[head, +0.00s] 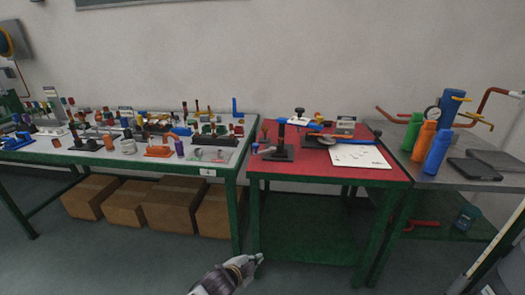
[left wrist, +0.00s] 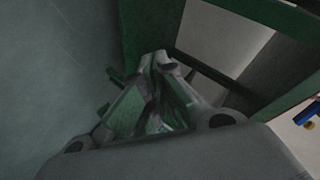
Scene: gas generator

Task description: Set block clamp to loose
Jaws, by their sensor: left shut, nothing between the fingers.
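I cannot tell for sure which thing is the block clamp. A black upright fixture on a flat base (head: 281,150) stands at the left of the red-topped table (head: 318,168). Behind it on the same table is a white piece with a black knob (head: 299,111). My left gripper (head: 259,258) is low in front of the tables, below the tabletop level, near a green table leg. It is shut and empty, apart from these fixtures. In the left wrist view its closed fingers (left wrist: 160,62) point toward green table framing. My right gripper is not in view.
A long table (head: 215,172) at left holds many small fittings, with cardboard boxes (head: 170,207) underneath. A white sheet (head: 359,156) lies on the red table. Green, orange and blue bottles (head: 424,139) stand on the grey bench at right. The floor in front is open.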

